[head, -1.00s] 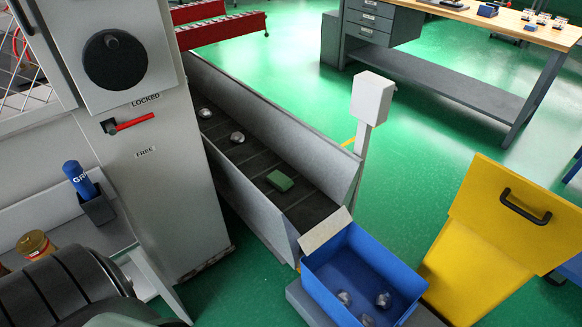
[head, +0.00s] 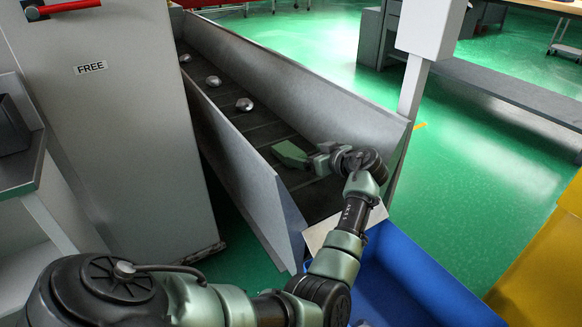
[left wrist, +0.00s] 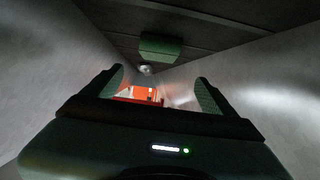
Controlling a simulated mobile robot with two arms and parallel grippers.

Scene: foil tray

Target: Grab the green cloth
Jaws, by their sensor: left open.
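The green cloth (head: 290,154), a small folded block, lies on the dark slatted conveyor belt (head: 262,135) between its grey side walls. My left gripper (head: 318,160) is low over the belt, just to the right of the cloth. In the left wrist view the two fingers (left wrist: 160,88) are spread with nothing between them. The cloth (left wrist: 160,47) shows there beyond the fingertips, toward the top of the picture, where the belt also appears. In the head view the gripper slightly overlaps the cloth's right end, and I cannot tell if they touch. My right gripper is not in view.
Several silver lumps, such as one (head: 245,104), lie farther up the belt. Sloped grey walls (head: 330,95) flank the belt. A blue bin (head: 420,285) stands below its near end. A white box on a post (head: 432,27) stands at the right.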

